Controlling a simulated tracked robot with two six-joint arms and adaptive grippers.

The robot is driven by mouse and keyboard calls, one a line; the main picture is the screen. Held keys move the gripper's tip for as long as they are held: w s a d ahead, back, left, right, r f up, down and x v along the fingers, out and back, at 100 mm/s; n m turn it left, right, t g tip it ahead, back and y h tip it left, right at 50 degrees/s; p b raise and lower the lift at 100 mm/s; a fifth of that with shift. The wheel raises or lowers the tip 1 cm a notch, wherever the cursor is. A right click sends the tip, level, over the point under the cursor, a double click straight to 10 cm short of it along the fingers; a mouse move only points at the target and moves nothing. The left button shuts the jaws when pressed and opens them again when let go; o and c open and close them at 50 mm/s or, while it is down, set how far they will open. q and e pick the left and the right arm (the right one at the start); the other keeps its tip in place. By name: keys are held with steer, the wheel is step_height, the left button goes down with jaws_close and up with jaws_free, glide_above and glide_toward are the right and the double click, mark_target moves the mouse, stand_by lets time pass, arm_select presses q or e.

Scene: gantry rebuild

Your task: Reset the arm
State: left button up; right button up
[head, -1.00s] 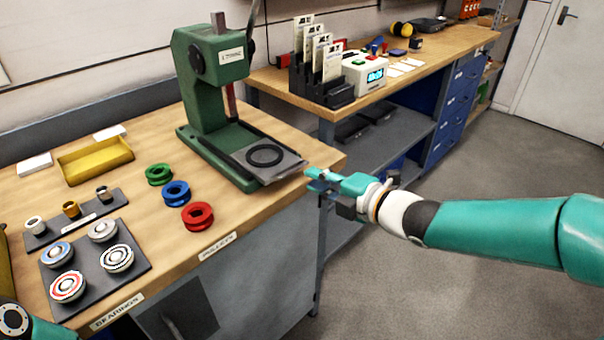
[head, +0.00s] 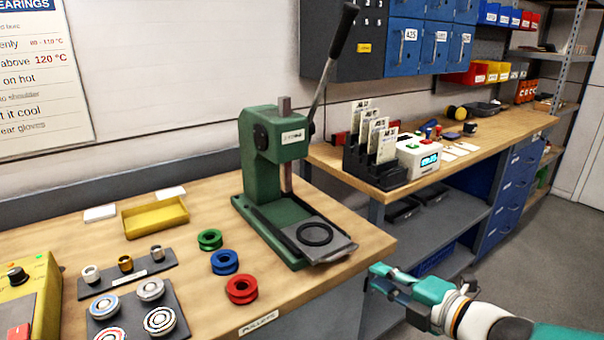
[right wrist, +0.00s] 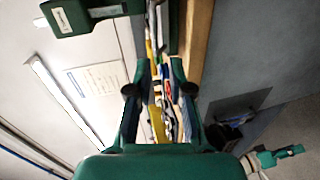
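My right gripper (head: 372,277) is in the lower right of the head view, in front of the bench edge and apart from the press. Its fingers are spread and nothing is between them. In the right wrist view its fingers (right wrist: 158,88) also stand apart. A green press (head: 275,150) stands on the bench, its dark lever (head: 332,62) raised and leaning right. A black ring (head: 314,234) lies on the press's plate. What looks like my left gripper (right wrist: 288,152) shows small at the lower right of the right wrist view. Its fingers are too small to judge.
Green (head: 210,239), blue (head: 224,262) and red (head: 241,289) pulleys lie left of the press. A yellow tray (head: 155,217) and a dark bearing board (head: 178,325) are farther left. A second bench (head: 475,165) holds a card rack (head: 372,165). Floor at the right is clear.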

steer(key=s+a+f+m+g+p, duration=0.2)
steer(key=a+f+m+g+p, duration=0.15)
steer(key=f, duration=0.65)
steer(key=s+a+f+m+g+p, duration=0.2)
steer(key=a+f+m+g+p, duration=0.15)
steer(key=f, duration=0.65)
steer(key=s+f+m+g+h+p, duration=0.1)
steer(key=s+f+m+g+h, duration=0.2)
steer(key=s+f+m, duration=1)
steer(key=s+m+g, duration=0.2)
steer(key=s+m, duration=0.2)
steer(key=m, duration=0.2)
steer(key=shift+s+f+g+h+p, duration=0.2)
steer(key=shift+f+g+h+p, duration=0.1)
steer(key=shift+f+g, duration=0.1)
